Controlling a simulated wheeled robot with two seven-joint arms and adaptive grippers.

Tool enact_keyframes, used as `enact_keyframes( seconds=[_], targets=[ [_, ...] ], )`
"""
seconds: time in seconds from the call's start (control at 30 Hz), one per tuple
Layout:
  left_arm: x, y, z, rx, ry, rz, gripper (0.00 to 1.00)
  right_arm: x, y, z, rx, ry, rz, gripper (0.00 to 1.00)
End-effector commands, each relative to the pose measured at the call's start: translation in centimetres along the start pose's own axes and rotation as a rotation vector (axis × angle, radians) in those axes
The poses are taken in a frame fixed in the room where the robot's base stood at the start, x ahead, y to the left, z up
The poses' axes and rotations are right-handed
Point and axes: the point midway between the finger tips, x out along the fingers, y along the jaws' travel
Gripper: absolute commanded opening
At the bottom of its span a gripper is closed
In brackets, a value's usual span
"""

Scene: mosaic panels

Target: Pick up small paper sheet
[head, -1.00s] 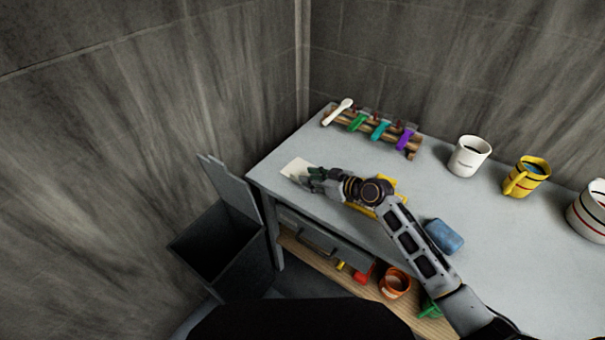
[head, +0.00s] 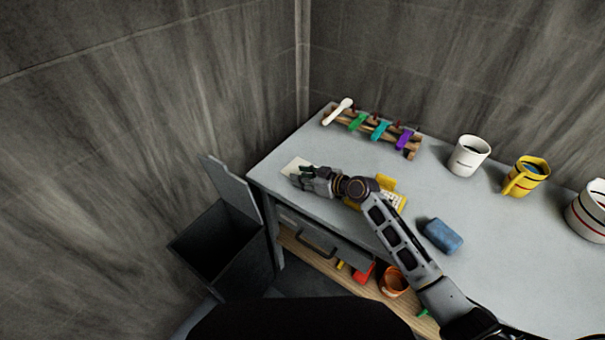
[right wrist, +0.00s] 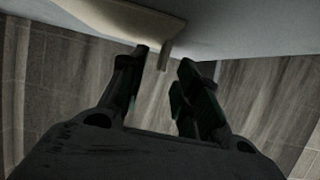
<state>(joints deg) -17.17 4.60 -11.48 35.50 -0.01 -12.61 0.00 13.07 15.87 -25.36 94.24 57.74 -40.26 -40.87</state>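The small pale paper sheet (head: 294,165) lies at the left end of the grey table, near its corner. My right gripper (head: 299,177) is at the sheet's near side and covers part of it. In the right wrist view the gripper (right wrist: 163,68) has its two dark fingers apart, with a clear gap between them. A beige sheet-like thing (right wrist: 125,20), apparently the paper, is beyond the fingertips, and a narrow strip of it hangs toward the gap. I cannot tell whether the fingers touch it. My left gripper is not in view.
A wooden rack (head: 385,129) with coloured clips stands behind. A yellow item (head: 390,198) lies partly under my right arm, with a blue block (head: 443,235) to its right. Mugs, including a white one (head: 469,156), stand at right. A dark open bin (head: 222,243) is left of the table.

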Motion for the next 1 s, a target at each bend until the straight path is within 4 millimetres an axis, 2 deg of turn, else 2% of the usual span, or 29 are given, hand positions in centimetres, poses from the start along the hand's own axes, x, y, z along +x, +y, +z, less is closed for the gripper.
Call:
enact_keyframes(
  seconds=[0.3,0.8,0.87,1.0],
  targets=[
    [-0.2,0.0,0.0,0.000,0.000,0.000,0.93,2.2,0.0,0.0,0.001,0.000,0.000,0.32],
    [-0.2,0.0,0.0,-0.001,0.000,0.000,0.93,2.3,0.0,0.0,0.000,0.000,0.000,0.32],
    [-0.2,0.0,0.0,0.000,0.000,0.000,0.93,2.3,0.0,0.0,0.000,0.000,0.000,0.27],
    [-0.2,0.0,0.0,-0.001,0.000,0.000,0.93,2.3,0.0,0.0,0.000,0.000,0.000,0.09]
  ],
)
